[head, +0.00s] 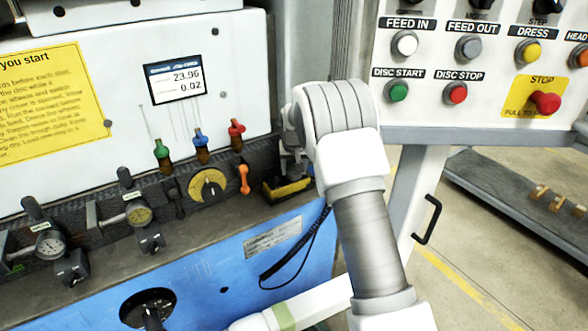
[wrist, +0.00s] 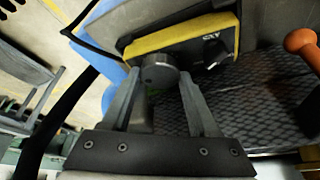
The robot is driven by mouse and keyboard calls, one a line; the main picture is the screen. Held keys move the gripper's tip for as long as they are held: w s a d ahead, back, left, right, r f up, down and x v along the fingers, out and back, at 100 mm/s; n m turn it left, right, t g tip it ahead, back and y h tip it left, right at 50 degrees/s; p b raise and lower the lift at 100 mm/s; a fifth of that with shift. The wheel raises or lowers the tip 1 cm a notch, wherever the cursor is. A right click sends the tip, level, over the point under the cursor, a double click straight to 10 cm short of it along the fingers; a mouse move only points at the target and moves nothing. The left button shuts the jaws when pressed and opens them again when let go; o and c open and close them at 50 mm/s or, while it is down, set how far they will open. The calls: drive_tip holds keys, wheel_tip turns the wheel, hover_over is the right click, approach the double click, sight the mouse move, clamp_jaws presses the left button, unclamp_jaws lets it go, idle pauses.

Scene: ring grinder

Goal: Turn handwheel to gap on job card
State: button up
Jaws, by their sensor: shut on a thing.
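In the wrist view my gripper (wrist: 158,84) has its two fingers on either side of a dark round knob, the handwheel (wrist: 157,68), and is shut on it. The handwheel sits on the face of a yellow and black box (wrist: 185,41), beside a smaller black knob marked with axis lettering. In the head view the box (head: 287,191) shows partly at the end of my arm, which hides the handwheel and most of the gripper. The display (head: 175,79) reads about 23.96 above 0.02. I cannot make out a job card.
An orange-knobbed lever (wrist: 301,42) stands right of the box. Green, blue and red levers (head: 200,140), a yellow dial (head: 208,187) and gauges (head: 139,215) line the ledge. A button panel (head: 480,70) with a red stop is at upper right. A black cable (head: 300,255) hangs below.

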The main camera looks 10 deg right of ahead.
drive_tip(key=shift+m, duration=0.3)
drive_tip(key=m+h, duration=0.1)
drive_tip(key=m, duration=0.1)
drive_tip(key=m+h, duration=0.1)
drive_tip(key=m, duration=0.1)
drive_tip(key=shift+w+a+m+g, duration=0.1)
drive_tip(key=shift+a+m+g, duration=0.1)
drive_tip(key=shift+m+g, duration=0.15)
drive_tip(key=shift+m+g+h+p, duration=0.25)
drive_tip(key=shift+m+g+h, duration=0.1)
drive_tip(key=shift+m, duration=0.75)
drive_tip(key=shift+m+g+h+p, duration=0.25)
drive_tip(key=shift+m+g, duration=0.05)
drive_tip(key=shift+m, duration=0.75)
drive_tip(key=o, duration=1.4)
drive_tip(key=v, duration=1.7)
drive_tip(key=shift+w+r, duration=0.1)
drive_tip(key=shift+r, duration=0.15)
